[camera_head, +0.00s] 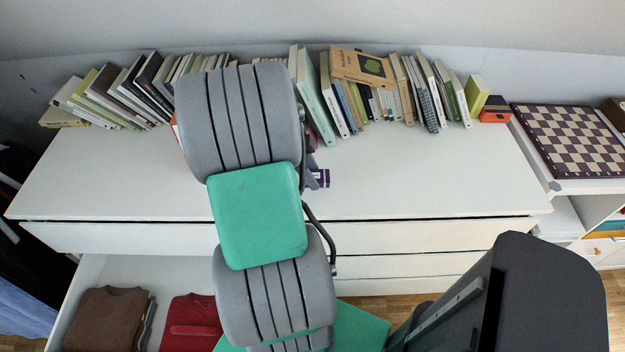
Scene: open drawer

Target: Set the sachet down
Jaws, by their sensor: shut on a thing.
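A small purple item with a pale patch, which looks like the sachet (322,178), shows just right of my arm, over the white dresser top. Most of it is hidden behind my arm. A small dark part of my gripper (311,172) shows beside it; the fingertips are hidden. My gripper is shut on the sachet. I cannot tell whether the sachet touches the dresser top (420,180).
A row of books (340,95) lines the back of the dresser. A chessboard (570,140) lies at right. Below, an open drawer (85,285) holds folded brown (108,318) and red clothes (192,318). The dresser top is clear left and right of my arm.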

